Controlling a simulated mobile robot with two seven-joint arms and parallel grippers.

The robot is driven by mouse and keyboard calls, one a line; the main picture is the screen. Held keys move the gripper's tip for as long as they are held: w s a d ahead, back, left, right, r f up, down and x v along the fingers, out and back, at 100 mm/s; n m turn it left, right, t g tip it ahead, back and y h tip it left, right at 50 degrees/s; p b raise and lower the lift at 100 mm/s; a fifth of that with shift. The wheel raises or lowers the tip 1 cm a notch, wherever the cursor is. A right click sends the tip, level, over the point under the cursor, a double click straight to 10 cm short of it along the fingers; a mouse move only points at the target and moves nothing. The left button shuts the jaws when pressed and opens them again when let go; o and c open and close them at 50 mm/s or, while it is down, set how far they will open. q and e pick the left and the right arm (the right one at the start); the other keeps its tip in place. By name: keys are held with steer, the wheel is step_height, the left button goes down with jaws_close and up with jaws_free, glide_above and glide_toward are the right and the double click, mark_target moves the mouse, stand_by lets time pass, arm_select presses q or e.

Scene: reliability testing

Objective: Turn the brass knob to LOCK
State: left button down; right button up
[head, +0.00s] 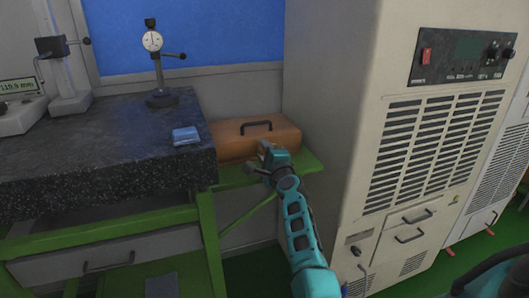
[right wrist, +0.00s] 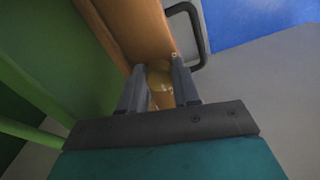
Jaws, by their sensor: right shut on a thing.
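The brass knob (right wrist: 160,82) shows in the right wrist view as a rounded yellow piece on the front of an orange-brown case (head: 232,136). My right gripper (head: 264,152) is at the front face of the case in the head view. In the wrist view its two grey fingers (right wrist: 158,68) stand on either side of the knob, shut on it. The gripper hides the knob in the head view. I cannot see any LOCK marking or which way the knob points. My left gripper is not in view.
The case has a dark handle (head: 257,127) and sits on a green shelf (head: 309,163). A dark granite table (head: 90,140) with a dial gauge stand (head: 161,98) and a blue block (head: 186,135) is at left. A tall beige cabinet (head: 335,90) stands close on the right.

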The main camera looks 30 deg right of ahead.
steer(key=o, duration=1.1)
steer(key=shift+c, duration=0.2)
